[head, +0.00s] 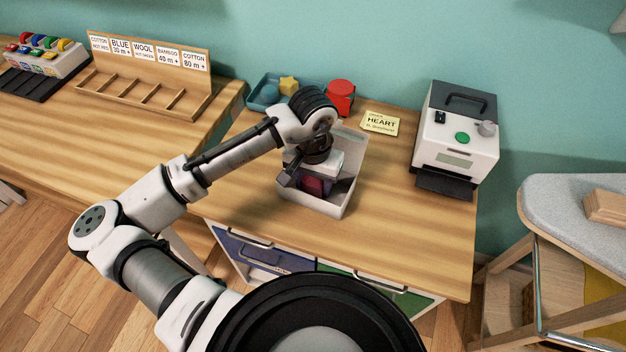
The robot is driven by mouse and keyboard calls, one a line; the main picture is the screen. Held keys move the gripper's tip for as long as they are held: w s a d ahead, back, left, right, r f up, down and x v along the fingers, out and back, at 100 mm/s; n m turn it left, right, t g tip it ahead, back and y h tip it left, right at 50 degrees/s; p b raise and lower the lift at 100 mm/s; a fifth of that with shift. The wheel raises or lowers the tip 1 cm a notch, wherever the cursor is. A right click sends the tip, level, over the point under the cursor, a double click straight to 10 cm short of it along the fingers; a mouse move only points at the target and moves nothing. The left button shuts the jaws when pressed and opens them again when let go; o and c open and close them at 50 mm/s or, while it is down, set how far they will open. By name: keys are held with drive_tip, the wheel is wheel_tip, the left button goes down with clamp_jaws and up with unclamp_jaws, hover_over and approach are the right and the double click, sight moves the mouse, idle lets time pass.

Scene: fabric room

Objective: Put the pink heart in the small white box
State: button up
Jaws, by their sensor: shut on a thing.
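The small white box (313,207) stands open on the wooden table, its raised lid or back panel (355,146) behind. My gripper (312,188) points down into the box and is shut on a dark pink thing (313,185), which seems to be the pink heart. Its shape is mostly hidden by the fingers and the box wall. I cannot tell whether it touches the box floor.
A blue tray (257,105) with a yellow star (289,85) and a red container (340,97) stand behind the box. A yellow note (381,122) reads HEART. A white machine (457,135) stands right. The table's front right is clear.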

sight(313, 182)
drive_tip(key=shift+f, duration=0.2)
drive_tip(key=o, duration=0.9)
drive_tip(key=shift+o, duration=0.2)
drive_tip(key=shift+r, duration=0.1)
wheel_tip(313, 182, up, 12)
drive_tip(key=b, duration=0.1)
drive_tip(key=shift+r, duration=0.15)
